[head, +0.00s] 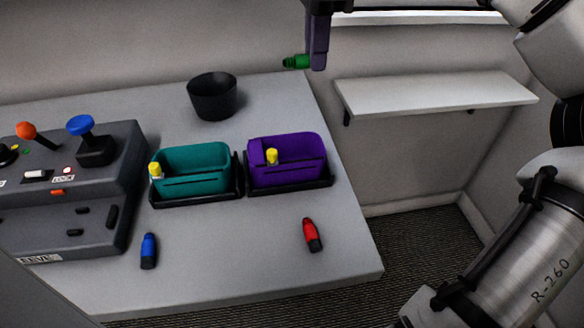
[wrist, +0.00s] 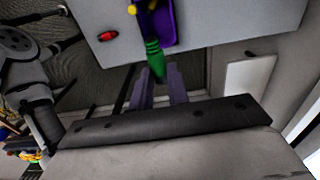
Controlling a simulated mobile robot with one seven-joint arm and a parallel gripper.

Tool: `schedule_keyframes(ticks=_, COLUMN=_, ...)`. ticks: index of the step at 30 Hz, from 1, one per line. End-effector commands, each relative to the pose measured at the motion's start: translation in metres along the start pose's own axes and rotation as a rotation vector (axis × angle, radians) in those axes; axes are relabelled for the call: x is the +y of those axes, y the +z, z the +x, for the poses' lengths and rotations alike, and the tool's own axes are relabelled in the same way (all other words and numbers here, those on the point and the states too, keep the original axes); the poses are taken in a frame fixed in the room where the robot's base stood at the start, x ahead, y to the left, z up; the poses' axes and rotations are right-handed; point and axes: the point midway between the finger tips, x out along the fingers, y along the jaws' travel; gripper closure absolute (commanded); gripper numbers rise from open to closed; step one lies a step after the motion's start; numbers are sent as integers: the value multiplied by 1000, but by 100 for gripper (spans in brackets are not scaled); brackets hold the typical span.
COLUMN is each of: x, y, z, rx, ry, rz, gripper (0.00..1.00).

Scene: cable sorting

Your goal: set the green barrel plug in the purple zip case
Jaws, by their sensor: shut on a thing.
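The green barrel plug (head: 297,62) is held in my gripper (head: 317,62), high above the back right of the table. It lies roughly level, its green end pointing left in the head view. In the wrist view the green plug (wrist: 153,52) sits between the two fingers of my gripper (wrist: 158,80). The open purple zip case (head: 290,176) stands upright in a black tray on the table, below and left of the gripper. The purple case also shows in the wrist view (wrist: 171,30), partly behind the green plug.
A black cup (head: 212,98) is behind. Red (head: 312,236) and blue (head: 149,251) plugs lie in front. A control box (head: 75,185) fills the left; a wall shelf (head: 435,95) is right.

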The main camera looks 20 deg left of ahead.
Motion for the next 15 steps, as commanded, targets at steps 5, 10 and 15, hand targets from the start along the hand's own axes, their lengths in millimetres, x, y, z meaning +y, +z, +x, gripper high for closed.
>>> schedule_keyframes(ticks=5, x=1, y=-1, z=30, rx=0, ry=3, rz=-8, gripper=100)
schedule_keyframes(ticks=10, x=1, y=-1, z=76, rx=0, ry=3, rz=-7, gripper=100)
schedule_keyframes(ticks=15, x=1, y=0, z=120, rx=-1, ry=3, rz=-8, gripper=100)
